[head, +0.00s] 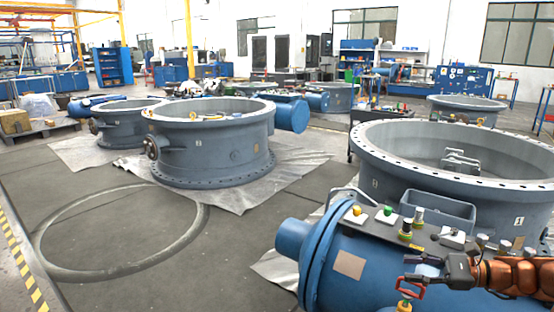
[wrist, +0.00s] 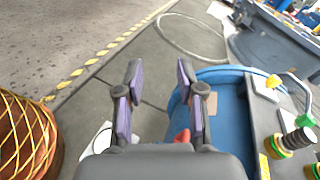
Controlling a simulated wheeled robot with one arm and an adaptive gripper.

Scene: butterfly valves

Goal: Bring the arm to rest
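My gripper (head: 410,268) is at the lower right in the head view, at the end of my orange arm. It is over the near end of a blue cylinder (head: 345,240). In the wrist view my gripper (wrist: 159,68) has its two purple-padded fingers apart, with only floor between the tips. A small red part (wrist: 183,136) shows low beside the right finger; a red handle (head: 408,290) also shows just below the gripper in the head view. Whether the gripper touches it cannot be told.
A large grey valve ring (head: 500,190) stands behind the cylinder. More valve bodies (head: 205,150) stand on sheets further off. The floor (head: 120,215) at left is clear, with a yellow-striped line.

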